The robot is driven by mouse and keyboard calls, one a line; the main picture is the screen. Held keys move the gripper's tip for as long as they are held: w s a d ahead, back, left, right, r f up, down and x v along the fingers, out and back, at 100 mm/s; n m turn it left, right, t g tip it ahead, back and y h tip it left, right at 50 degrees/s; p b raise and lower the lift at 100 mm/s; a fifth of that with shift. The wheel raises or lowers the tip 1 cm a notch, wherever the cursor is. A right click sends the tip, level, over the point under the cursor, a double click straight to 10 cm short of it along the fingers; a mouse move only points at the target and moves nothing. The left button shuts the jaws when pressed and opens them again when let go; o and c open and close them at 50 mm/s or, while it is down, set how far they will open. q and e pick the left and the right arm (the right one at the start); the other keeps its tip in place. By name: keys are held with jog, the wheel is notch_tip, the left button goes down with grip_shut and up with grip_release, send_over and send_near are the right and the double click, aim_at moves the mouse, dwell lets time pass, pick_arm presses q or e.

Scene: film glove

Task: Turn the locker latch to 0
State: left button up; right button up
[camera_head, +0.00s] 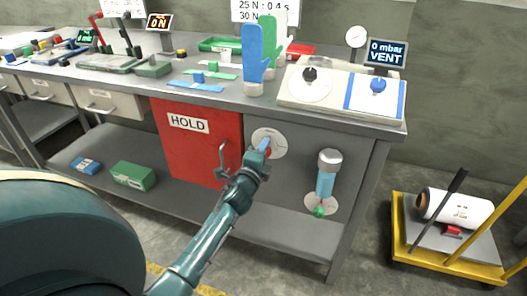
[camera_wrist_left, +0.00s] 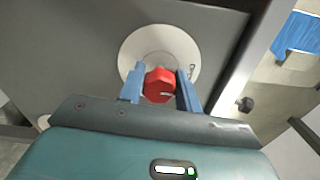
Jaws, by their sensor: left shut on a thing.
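The locker (camera_head: 196,152) is a red door marked HOLD under the bench, with a grey bar handle on its right side. The latch is a red knob (camera_wrist_left: 158,86) on a round pale dial (camera_wrist_left: 182,46) to the right of the door. The dial also shows in the head view (camera_head: 278,136), partly covered by my gripper. My left gripper (camera_head: 266,147) is at the dial, its blue fingers either side of the knob and shut on it. The wrist view shows the gripper (camera_wrist_left: 160,88) facing the dial squarely. The dial's markings are too small to read. My right gripper is in neither view.
A blue cylinder with a green tip (camera_head: 326,182) hangs right of the dial. Above, the bench (camera_head: 330,117) carries blue and green gloves (camera_head: 254,55) and a panel with two knobs. A yellow cart (camera_head: 401,243) stands at the right. Floor before the bench is open.

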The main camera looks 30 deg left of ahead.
pick_arm(q)
jog(key=shift+n, duration=0.6)
jog(key=o, duration=1)
jog(key=shift+c, duration=0.2)
jog(key=v, duration=1.3)
jog(key=shift+p, duration=0.3)
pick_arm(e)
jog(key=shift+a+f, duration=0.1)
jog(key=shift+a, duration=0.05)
pick_arm(q)
jog(key=shift+s, duration=0.1)
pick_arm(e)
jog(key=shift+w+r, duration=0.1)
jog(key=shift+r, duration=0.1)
